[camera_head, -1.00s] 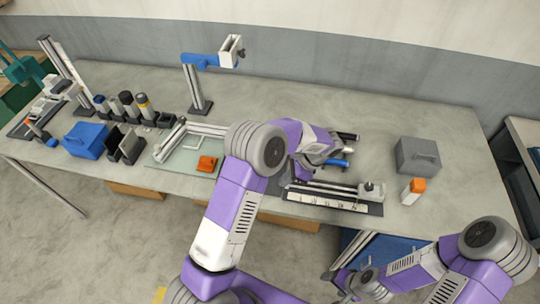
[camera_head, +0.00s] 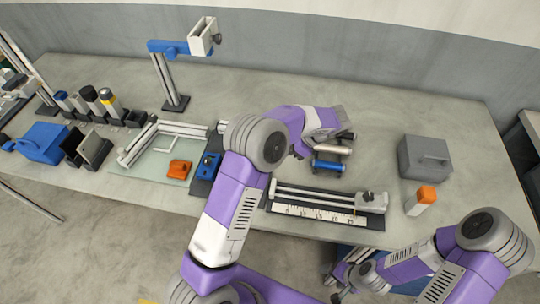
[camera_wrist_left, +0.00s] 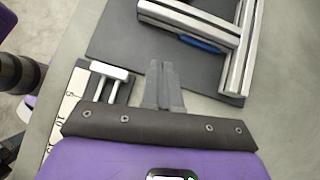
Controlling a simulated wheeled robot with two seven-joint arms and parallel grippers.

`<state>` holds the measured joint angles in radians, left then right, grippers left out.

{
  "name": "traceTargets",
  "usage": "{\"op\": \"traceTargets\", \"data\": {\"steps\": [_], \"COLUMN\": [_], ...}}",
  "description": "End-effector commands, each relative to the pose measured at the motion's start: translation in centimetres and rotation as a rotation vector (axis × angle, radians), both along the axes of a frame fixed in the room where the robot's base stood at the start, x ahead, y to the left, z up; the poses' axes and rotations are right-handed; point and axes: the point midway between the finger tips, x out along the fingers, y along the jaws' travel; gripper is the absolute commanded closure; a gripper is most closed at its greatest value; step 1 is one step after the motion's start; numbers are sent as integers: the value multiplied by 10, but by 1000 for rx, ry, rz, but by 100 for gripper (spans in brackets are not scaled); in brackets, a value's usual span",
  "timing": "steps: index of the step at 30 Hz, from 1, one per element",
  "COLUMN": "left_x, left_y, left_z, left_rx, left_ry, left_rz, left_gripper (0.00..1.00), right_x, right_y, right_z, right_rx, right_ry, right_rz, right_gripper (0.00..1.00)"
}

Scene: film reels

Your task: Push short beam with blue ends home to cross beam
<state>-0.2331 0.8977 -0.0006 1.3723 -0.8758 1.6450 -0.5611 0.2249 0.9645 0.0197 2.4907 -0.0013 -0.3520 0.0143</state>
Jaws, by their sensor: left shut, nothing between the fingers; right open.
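In the left wrist view, an aluminium beam (camera_wrist_left: 190,17) lies across the top of a dark mat (camera_wrist_left: 120,32). A blue part (camera_wrist_left: 199,44) shows along its lower edge. Its right end comes up to another aluminium beam (camera_wrist_left: 241,62); I cannot tell whether they touch. My left gripper (camera_wrist_left: 164,66) is shut and empty, over the mat's near edge, apart from both beams. There, a blue part (camera_head: 207,165) sits on the mat beside my arm. My right gripper (camera_head: 340,282) is open, low at the front of the table.
A ruler fixture (camera_head: 318,215) lies right of my left arm. A grey box (camera_head: 425,157) and an orange-capped block (camera_head: 424,197) stand further right. A glass plate (camera_head: 140,165) with profiles and an orange part (camera_head: 179,169) lies left. The back right tabletop is clear.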

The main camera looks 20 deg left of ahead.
Motion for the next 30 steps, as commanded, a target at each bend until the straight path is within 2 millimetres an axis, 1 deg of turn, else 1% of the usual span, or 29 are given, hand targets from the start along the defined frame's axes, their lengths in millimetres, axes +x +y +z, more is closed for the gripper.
{"op": "traceTargets", "data": {"steps": [6, 12, 15, 19, 24, 30], "left_x": [-14, -26, -32, -37, -40, -40], "left_y": [30, 57, 72, 85, 91, 92], "left_z": [-33, -63, -60, -60, -60, -60], "left_rx": [-1, -1, -1, -1, -2, -1], "left_ry": [4, 4, 1, 0, 2, 1], "left_rz": [3, 3, 4, 2, -1, 0], "left_gripper": [100, 100, 100, 100, 100, 100], "right_x": [0, 0, 0, 0, 0, 0], "right_y": [0, 0, 0, 0, 0, 0], "right_z": [-8, -14, -15, -16, -16, -16], "right_rx": [0, 0, 0, 0, 0, 0], "right_ry": [0, 0, 0, 0, 0, 0], "right_rz": [0, 0, 0, 0, 0, 0], "right_gripper": [28, 28, 28, 28, 28, 28]}}
